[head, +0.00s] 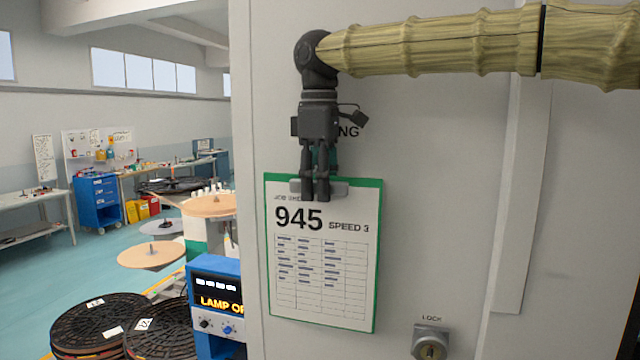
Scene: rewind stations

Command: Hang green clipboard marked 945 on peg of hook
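The green clipboard (324,270) hangs upright, slightly tilted, in front of the pale grey panel. Its white sheet reads 945 and SPEED 3. My gripper (316,198) points down at the clipboard's top edge, with its dark fingers over the grey clip. The fingers look close together at the clip, but whether they grip it is not clear.
A lock (430,342) sits low on the panel, and a raised vertical strip (522,190) runs at right. At left stand a blue control box (216,290), stacked black reels (100,325) and round discs (150,256). A blue drawer cabinet (97,203) stands farther back beside open floor.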

